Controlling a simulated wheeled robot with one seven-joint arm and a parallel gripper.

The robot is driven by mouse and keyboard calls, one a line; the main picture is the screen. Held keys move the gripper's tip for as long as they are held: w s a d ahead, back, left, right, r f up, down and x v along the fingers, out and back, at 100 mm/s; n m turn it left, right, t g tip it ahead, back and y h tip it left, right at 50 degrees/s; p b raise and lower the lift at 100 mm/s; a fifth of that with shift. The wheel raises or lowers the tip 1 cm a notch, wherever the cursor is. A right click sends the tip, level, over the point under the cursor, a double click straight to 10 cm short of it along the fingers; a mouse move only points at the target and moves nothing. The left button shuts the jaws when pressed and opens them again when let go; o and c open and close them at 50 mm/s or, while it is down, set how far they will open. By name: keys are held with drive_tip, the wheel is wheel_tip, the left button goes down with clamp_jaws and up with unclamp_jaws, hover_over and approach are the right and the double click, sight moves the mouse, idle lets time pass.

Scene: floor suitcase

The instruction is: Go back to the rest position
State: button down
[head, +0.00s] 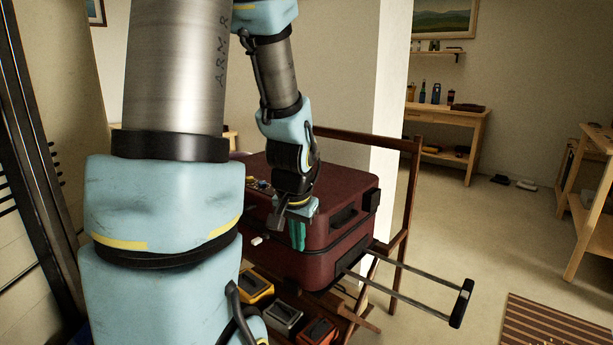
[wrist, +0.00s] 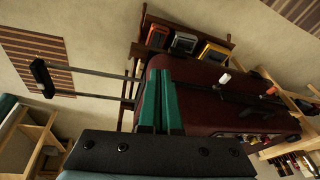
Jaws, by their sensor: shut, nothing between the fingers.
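My gripper (head: 297,232) hangs at the near side of the dark red suitcase (head: 338,232) in the head view, with its green fingers pointing down. In the wrist view the two green fingers (wrist: 159,103) lie close together and hold nothing. The suitcase (wrist: 210,95) lies beyond the fingers there. It looks closed and rests on a wooden rack. Its telescopic handle (head: 462,303) is pulled out to the right in the head view. Part of the suitcase is hidden behind my arm.
The wooden rack (head: 413,185) rises behind the suitcase. Below it sit several tool cases, one yellow (head: 256,287) and one red-orange (head: 318,332). A wooden table (head: 450,118) stands at the back right. A striped rug (head: 545,330) lies at the lower right.

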drive_tip(key=s+a+r+n+g, duration=0.2)
drive_tip(key=s+a+n, duration=0.25)
drive_tip(key=s, duration=0.25)
wheel_tip(320, 180, up, 14)
drive_tip(key=p, duration=1.5)
drive_tip(key=shift+w+a+r, duration=0.15)
drive_tip(key=shift+w+a, duration=0.05)
